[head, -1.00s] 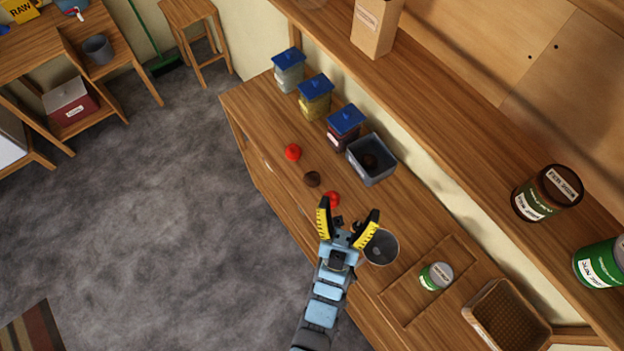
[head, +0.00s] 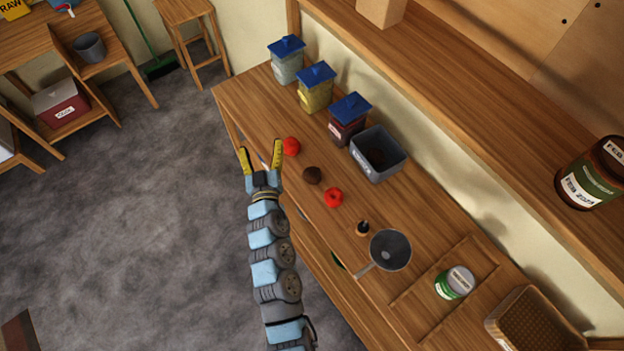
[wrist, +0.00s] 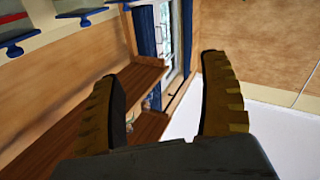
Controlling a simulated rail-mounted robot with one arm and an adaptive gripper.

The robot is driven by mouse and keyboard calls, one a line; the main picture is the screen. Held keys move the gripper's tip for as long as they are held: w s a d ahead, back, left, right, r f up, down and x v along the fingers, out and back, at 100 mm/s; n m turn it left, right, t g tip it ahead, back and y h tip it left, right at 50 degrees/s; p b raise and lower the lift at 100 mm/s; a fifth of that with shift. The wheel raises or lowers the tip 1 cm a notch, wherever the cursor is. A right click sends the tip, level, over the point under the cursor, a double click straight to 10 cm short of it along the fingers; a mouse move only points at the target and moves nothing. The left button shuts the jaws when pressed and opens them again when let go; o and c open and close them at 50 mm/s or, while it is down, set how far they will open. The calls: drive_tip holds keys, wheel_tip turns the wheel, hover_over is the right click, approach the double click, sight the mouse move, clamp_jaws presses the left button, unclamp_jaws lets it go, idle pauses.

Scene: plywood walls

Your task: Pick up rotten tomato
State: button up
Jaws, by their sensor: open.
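A dark brown round tomato (head: 312,176), which looks like the rotten one, lies on the wooden counter (head: 262,107) in the head view. It sits between two red tomatoes, one behind it (head: 291,146) and one in front of it (head: 333,197). My gripper (head: 261,148) is open and empty. In the head view it appears at the counter's left edge, left of the dark tomato and close to the back red one. Its height above the counter is unclear. The wrist view shows the spread yellow-black fingers (wrist: 160,85) with no tomato between them.
A grey bin (head: 378,154) stands right of the tomatoes, with three blue-lidded jars (head: 316,88) behind it. A small dark item (head: 362,228), a grey funnel-like pan (head: 390,250), a green-labelled can (head: 454,282) and a wicker basket (head: 535,320) are nearer. A shelf (head: 450,110) runs along the right.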

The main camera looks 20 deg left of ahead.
wheel_tip(320, 180, down, 6)
drive_tip(key=a+m+h+b, duration=0.2)
drive_tip(key=h+b, duration=0.2)
drive_tip(key=m+g+h+b, duration=0.4)
drive_tip(key=m+h+b, duration=0.5)
drive_tip(key=m+h, duration=0.2)
approach(306, 179)
drive_tip(key=shift+t, duration=0.3)
drive_tip(key=x, duration=1.2)
drive_tip(key=shift+d+f, duration=0.2)
drive_tip(key=shift+f, duration=0.15)
drive_tip(key=c, duration=0.7)
